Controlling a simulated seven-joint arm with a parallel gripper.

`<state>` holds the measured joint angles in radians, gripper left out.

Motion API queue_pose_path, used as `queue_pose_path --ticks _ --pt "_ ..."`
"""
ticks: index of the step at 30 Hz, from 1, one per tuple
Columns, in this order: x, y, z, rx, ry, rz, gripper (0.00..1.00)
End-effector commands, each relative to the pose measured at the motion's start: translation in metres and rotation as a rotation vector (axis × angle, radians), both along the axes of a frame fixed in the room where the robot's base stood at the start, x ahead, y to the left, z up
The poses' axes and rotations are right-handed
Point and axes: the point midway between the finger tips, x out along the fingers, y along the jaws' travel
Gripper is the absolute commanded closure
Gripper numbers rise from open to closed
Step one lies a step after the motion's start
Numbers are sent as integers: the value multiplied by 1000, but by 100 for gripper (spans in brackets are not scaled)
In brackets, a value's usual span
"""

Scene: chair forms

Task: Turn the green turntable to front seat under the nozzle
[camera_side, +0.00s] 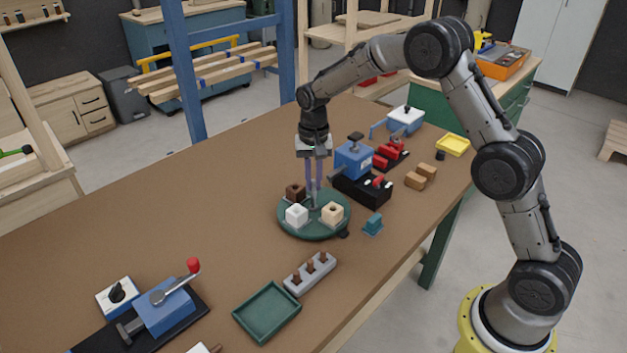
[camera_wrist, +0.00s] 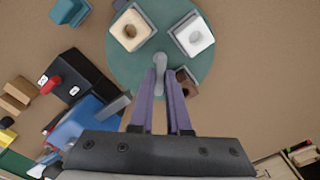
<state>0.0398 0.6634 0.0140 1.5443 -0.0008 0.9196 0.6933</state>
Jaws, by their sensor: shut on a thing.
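The green turntable (camera_side: 316,232) is a round disc on the brown bench; it also shows in the wrist view (camera_wrist: 159,88). It carries a cream block with a hole (camera_side: 332,213), a white block (camera_side: 296,216) and a dark brown block (camera_side: 295,191). A grey upright post (camera_wrist: 160,62) stands near its middle. My gripper (camera_side: 314,189) points down over the disc, its purple fingers (camera_wrist: 161,77) shut on the post. A blue machine (camera_side: 353,160) stands beside the disc, its grey nozzle (camera_wrist: 115,107) reaching towards the rim near my fingers. The rim part below my fingers is hidden in the wrist view.
A teal block (camera_side: 373,224) lies close to the disc's right edge. A grey rack with brown pegs (camera_side: 310,272) and a green tray (camera_side: 267,312) lie in front. A blue lever press (camera_side: 163,311) stands front left. The bench left of the disc is clear.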

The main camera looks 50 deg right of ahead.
Motion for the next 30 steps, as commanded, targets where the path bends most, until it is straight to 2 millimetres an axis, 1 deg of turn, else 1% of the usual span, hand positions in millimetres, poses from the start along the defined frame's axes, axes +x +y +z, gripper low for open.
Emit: queue_pose_path --ticks 30 --pt "0 0 1 0 0 492 100"
